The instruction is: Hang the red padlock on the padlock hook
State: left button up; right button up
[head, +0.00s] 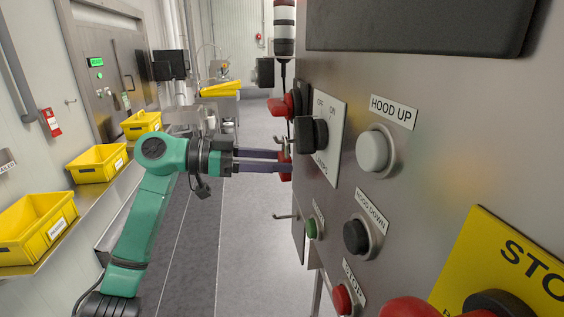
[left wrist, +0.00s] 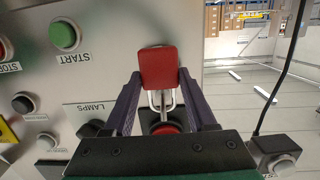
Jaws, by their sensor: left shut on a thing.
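The red padlock (head: 285,166) is held at the left edge of the control panel in the head view. My left gripper (head: 283,161) is shut on it, with the dark fingers reaching in from the left. In the left wrist view the padlock's red body (left wrist: 159,68) sits between the fingertips (left wrist: 160,73), its metal shackle (left wrist: 155,99) pointing toward the gripper's base. A metal hook (head: 287,217) sticks out left, below the padlock. Metal also shows at the shackle, but I cannot tell whether it passes through a hook. My right gripper is not in view.
The control panel (head: 408,165) fills the right side, with buttons and a black lamps switch (head: 310,133) close to the gripper. A red switch (head: 279,106) juts out just above. Yellow bins (head: 97,163) stand on a left shelf. The aisle floor (head: 245,220) is clear.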

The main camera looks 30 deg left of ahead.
pick_arm(q)
grip_shut()
jog(key=shift+r+p, duration=0.8)
jog(key=shift+p, duration=0.1)
jog(key=shift+s+a+f+b, duration=0.1)
jog(key=shift+s+a+b, duration=0.2)
jog(key=shift+s+a, duration=0.15)
jog(key=v, duration=0.1)
jog(key=b+v, duration=0.1)
jog(key=v, duration=0.1)
jog(key=b+v, duration=0.1)
jog(key=v, duration=0.1)
jog(key=shift+a+f, duration=0.2)
jog(key=shift+f, duration=0.05)
